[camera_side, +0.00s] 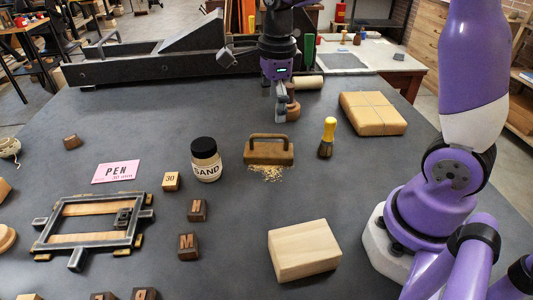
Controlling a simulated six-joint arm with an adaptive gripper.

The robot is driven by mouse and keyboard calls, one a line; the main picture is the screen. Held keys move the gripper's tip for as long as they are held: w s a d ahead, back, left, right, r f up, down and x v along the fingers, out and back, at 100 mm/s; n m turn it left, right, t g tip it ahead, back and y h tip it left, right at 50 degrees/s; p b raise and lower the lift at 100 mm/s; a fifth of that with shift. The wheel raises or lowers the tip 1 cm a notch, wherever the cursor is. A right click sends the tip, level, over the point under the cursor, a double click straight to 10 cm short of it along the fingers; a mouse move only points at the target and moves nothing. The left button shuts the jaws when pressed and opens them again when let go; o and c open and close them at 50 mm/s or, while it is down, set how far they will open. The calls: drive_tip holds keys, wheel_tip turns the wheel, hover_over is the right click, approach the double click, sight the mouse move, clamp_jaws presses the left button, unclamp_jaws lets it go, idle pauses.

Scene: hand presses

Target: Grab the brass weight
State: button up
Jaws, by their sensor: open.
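My gripper (281,116) points down at the back middle of the dark table, with its jaws open. A small brown, rounded piece with a narrower top, which looks like the brass weight (293,109), stands right at the fingers. The fingers cover its left part. I cannot tell from this view whether they are around it or only in front of it, or whether they touch it.
A cream roll (307,82) lies just behind the gripper. A wrapped parcel (373,113), a yellow-handled brush (327,138), a wooden-handled block (269,150) and a sand jar (205,160) stand nearer. A long dark press (150,65) fills the back left.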

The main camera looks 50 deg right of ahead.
drive_tip(key=f+m, duration=0.1)
drive_tip(key=w+f+m, duration=0.1)
drive_tip(key=m, duration=0.1)
drive_tip(key=shift+w+d+g, duration=0.15)
drive_tip(key=shift+d+g, duration=0.2)
drive_tip(key=shift+g, duration=0.05)
hover_over(269, 149)
drive_tip(key=shift+m, duration=0.4)
wheel_tip(269, 149, down, 5)
drive_tip(key=shift+r, duration=0.1)
wheel_tip(269, 149, down, 6)
drive_tip(key=shift+r, duration=0.1)
drive_tip(key=c, duration=1.4)
